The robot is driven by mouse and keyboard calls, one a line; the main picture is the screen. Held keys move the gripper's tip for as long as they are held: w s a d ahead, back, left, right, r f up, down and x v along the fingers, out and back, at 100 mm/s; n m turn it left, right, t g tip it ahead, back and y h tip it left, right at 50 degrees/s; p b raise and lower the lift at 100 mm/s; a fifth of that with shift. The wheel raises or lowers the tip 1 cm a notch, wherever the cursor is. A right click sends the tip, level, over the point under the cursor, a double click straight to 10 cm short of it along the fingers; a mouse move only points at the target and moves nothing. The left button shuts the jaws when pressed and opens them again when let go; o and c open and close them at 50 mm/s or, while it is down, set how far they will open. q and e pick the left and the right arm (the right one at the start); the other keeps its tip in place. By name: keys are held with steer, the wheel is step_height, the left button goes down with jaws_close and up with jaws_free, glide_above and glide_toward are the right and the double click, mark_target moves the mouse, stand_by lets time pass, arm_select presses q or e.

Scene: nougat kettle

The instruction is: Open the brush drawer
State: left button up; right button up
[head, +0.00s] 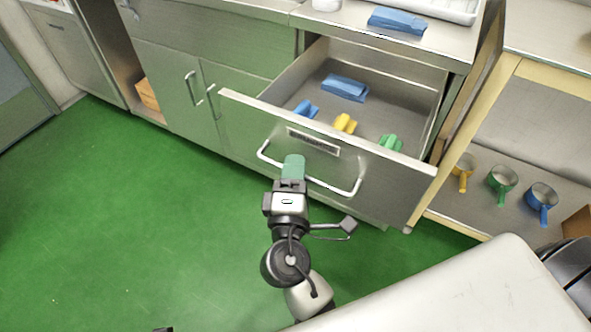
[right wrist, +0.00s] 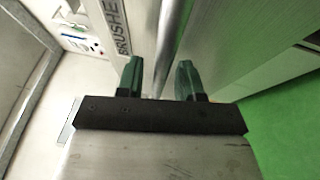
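The brush drawer (head: 385,185) is pulled far out of the steel counter. Its front bears a label plate (head: 313,141) and a curved bar handle (head: 335,190). The right wrist view shows part of the label, reading "BRUSHE", and the handle bar (right wrist: 172,45).
Blue packs (head: 345,87), a yellow item (head: 345,123) and a green item (head: 390,143) lie in the drawer. A blue pack (head: 396,21) lies on the counter. Pans (head: 502,179) sit on the right shelf. Green floor (head: 120,230) is clear at left.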

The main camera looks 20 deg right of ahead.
steer(key=shift+s, duration=0.1)
arm_select(q)
step_height(320, 180, up, 5)
steer(key=shift+a+f+b, duration=0.1)
steer(key=shift+b, duration=0.6)
arm_select(e)
steer(key=v, duration=1)
steer(key=shift+s+a, duration=0.2)
steer(key=shift+s, duration=0.1)
steer(key=shift+f, duration=0.15)
